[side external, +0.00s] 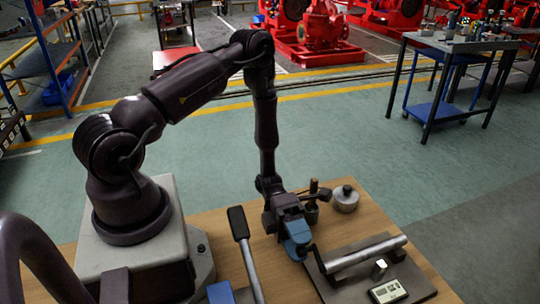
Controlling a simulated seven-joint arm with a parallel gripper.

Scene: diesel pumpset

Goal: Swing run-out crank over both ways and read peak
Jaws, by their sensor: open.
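The run-out rig stands on the wooden bench at lower right: a grey base plate (345,290) carries a horizontal metal shaft (362,257). A small digital gauge (388,291) with a pale display lies at the plate's front; its reading is too small to make out. A short metal post (379,269) stands between gauge and shaft. My gripper (298,250), with blue jaws, points down by the shaft's left end and is open. A dark bar beside the jaws may be the crank (317,258); the jaws partly hide it, and I cannot tell whether they touch it.
A lever with a black grip (238,222) rises left of my gripper. A round metal pot (345,198) and a dark-headed tool (313,198) stand behind it. The bench's right edge is close to the rig. Bare wooden bench (215,235) shows at left.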

